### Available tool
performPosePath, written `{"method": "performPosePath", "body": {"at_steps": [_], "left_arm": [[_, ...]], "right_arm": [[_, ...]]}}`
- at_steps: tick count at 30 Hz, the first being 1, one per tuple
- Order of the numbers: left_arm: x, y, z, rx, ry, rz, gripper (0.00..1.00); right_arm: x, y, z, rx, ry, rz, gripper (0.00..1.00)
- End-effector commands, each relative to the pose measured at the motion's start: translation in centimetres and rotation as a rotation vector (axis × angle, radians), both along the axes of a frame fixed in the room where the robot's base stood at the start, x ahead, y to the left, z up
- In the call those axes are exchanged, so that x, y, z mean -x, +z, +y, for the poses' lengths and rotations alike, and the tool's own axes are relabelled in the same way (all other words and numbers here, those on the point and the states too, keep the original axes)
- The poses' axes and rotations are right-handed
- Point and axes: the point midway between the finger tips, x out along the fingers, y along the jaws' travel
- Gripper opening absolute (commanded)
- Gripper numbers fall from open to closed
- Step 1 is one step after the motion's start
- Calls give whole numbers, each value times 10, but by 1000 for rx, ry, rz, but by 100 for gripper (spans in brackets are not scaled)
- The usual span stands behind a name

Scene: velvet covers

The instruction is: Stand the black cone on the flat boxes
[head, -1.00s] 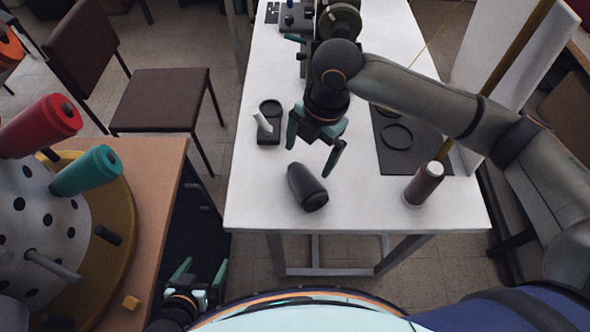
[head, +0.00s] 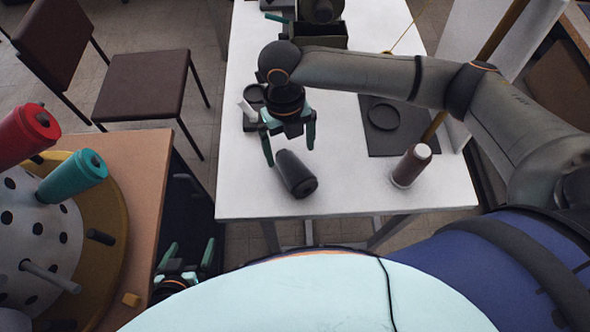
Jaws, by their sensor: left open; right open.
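The black cone (head: 297,176) lies on its side on the white table, close to the front edge, its wider end toward me. My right gripper (head: 289,150) is open above the cone's far end, one finger to each side of it. I cannot tell whether the fingers touch it. My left gripper (head: 188,258) is open and empty, low beside the wooden table at the left. I cannot make out the flat boxes for sure; a flat dark piece (head: 384,143) with a black ring (head: 384,117) on it lies right of the cone.
A small black holder with a white piece (head: 249,110) is left of my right gripper. A dark open box (head: 320,40) is at the back. Table (head: 345,195) between cone and spool is clear.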

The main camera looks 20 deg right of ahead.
Motion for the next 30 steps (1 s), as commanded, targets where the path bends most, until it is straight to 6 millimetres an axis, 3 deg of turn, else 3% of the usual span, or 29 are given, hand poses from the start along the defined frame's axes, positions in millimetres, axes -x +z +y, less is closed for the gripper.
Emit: {"method": "performPosePath", "body": {"at_steps": [8, 15, 25, 30], "left_arm": [[0, 2, 0, 0, 0, 0, 100], [0, 4, 0, 0, 0, 0, 100], [0, 4, 0, 0, 0, 0, 100], [0, 4, 0, 0, 0, 0, 100]], "right_arm": [[6, -24, -1, 1, 0, 2, 100], [14, -58, -3, 1, -1, 2, 100], [15, -65, -3, 1, 1, -2, 100], [14, -65, -3, 1, 1, -2, 81]]}}
